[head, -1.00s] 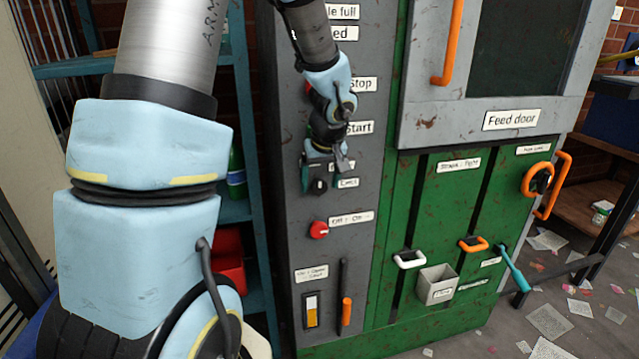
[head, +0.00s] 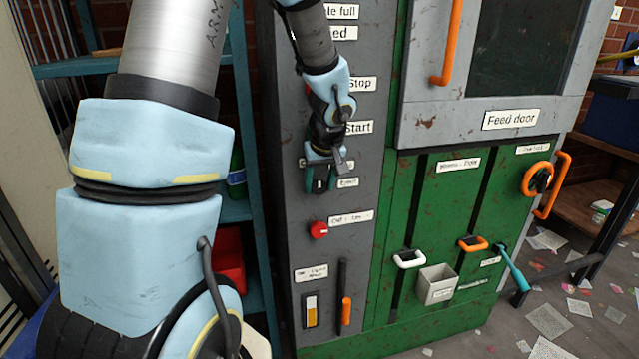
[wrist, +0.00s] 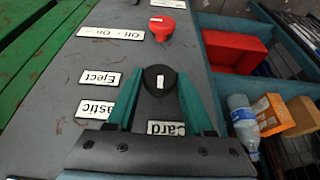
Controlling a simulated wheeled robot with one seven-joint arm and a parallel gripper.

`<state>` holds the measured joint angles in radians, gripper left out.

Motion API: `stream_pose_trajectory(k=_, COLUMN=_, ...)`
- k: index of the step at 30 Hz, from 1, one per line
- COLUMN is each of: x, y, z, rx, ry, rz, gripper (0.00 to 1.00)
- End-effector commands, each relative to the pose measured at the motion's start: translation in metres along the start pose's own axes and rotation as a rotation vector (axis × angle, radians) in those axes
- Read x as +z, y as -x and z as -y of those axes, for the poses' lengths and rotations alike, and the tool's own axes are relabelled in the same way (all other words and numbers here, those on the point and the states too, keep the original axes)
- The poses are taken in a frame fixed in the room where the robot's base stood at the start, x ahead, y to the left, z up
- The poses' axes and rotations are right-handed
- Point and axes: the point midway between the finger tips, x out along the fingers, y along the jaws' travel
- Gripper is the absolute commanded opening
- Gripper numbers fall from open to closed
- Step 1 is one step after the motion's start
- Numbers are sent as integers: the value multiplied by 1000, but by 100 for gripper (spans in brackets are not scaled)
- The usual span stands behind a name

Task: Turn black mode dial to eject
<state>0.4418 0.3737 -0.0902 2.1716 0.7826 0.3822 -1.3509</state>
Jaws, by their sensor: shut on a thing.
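The black mode dial (wrist: 157,79) is on the grey control panel, with a white mark on its face. In the wrist view my gripper (wrist: 158,88) has its two teal fingers on either side of the dial, shut on it. The Eject label (wrist: 98,78) is beside the dial. A label ending in "astic" (wrist: 96,109) and one ending in "card" (wrist: 166,128) are nearer my gripper. In the head view my gripper (head: 322,184) is at the panel and covers most of the dial; the Eject label (head: 348,182) is just right of it.
A red Off/On knob (head: 319,230) sits below the dial, with its label (head: 351,219). An orange-handled lever (head: 346,310) is lower on the panel. Teal shelves with a red bin (head: 229,262) stand left of the machine.

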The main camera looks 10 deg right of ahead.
Motion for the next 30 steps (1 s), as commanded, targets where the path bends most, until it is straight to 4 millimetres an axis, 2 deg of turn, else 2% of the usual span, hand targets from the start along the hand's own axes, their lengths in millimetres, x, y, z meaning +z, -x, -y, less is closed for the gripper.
stream_pose_trajectory(k=1, x=0, y=0, z=0, rx=0, ry=0, rz=0, gripper=7)
stream_pose_trajectory(k=3, x=0, y=0, z=0, rx=0, ry=0, rz=0, gripper=0)
stream_pose_trajectory(k=14, x=1, y=-2, z=-2, rx=-45, ry=-21, rz=-1, gripper=0)
stream_pose_trajectory(k=20, x=2, y=-4, z=-5, rx=-154, ry=-68, rz=-2, gripper=0)
stream_pose_trajectory(k=30, x=2, y=-4, z=-10, rx=-444, ry=-188, rz=-2, gripper=0)
